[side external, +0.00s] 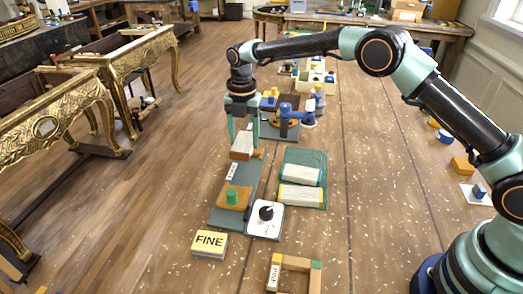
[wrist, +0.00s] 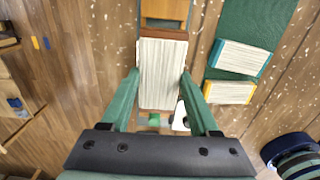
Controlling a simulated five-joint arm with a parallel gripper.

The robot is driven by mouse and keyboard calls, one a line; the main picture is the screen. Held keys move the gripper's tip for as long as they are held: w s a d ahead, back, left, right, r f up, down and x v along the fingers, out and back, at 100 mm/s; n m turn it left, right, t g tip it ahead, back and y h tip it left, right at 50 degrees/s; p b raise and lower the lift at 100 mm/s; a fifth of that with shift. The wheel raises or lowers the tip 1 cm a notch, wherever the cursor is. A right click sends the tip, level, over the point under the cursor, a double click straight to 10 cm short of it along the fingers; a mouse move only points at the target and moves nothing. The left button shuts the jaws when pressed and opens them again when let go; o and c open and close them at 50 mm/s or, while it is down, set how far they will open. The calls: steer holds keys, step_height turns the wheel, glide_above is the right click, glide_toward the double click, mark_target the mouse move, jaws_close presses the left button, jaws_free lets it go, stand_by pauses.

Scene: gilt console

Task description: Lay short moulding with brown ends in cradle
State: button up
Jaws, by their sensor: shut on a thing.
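My gripper (side external: 243,137) is shut on the short moulding with brown ends (side external: 242,146), above the dark green mat. Two other pale mouldings, one with teal ends (side external: 300,173) and one with yellow ends (side external: 302,195), lie on a green cloth (side external: 305,155).
A brown block with a green knob (side external: 232,197) and a white pad with a black knob (side external: 266,214) stand nearer the camera. A FINE block (side external: 209,245) and an open wooden frame (side external: 296,263) are in front. A blue tool (side external: 295,118) stands behind.

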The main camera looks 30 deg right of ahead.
mark_target(246, 170)
steer(key=shift+f, duration=3.7)
steer(key=shift+f, duration=0.25)
steer(key=o, duration=1.5)
steer(key=shift+c, duration=0.2)
step_height(246, 170, up, 12)
steer(key=shift+r, duration=0.1)
